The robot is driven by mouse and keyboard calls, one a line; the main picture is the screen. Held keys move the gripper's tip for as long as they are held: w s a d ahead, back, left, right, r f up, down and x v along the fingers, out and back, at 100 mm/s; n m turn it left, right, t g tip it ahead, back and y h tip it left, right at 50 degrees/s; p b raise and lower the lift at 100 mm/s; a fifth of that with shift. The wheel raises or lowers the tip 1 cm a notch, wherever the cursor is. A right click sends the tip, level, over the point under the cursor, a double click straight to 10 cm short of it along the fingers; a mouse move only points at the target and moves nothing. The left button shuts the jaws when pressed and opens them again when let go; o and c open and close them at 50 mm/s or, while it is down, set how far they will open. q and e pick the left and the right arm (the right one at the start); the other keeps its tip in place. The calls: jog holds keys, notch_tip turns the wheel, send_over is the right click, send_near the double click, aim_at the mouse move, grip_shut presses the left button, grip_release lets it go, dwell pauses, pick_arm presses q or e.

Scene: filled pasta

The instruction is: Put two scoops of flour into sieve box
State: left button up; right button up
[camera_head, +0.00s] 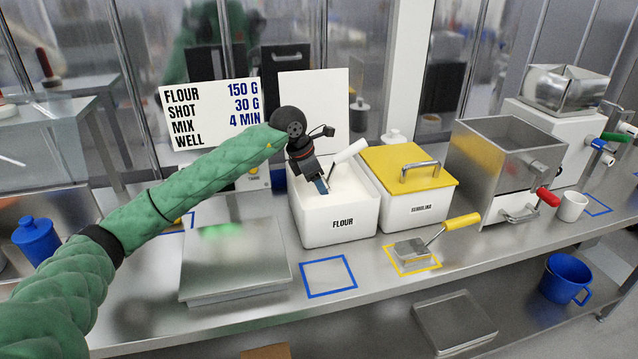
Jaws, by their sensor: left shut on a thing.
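A white bin (340,224) labelled FLOUR stands open on the steel bench, with white flour inside. My left gripper (321,184) reaches down into its mouth. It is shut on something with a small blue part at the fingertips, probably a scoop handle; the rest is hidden. My right gripper is out of view.
A yellow-lidded white bin (404,212) stands right of the flour. A yellow-handled scoop (412,249) lies in a yellow outline. A blue outline (328,276) is empty. A steel plate (232,256) is at left, a white cup (572,207) at right.

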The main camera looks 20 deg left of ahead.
pick_arm(q)
jog(key=shift+r, duration=0.15)
notch_tip(320, 180, up, 11)
jog(key=p, duration=0.3)
dwell(1.2)
jog(key=shift+f, duration=0.2)
dwell(0.3)
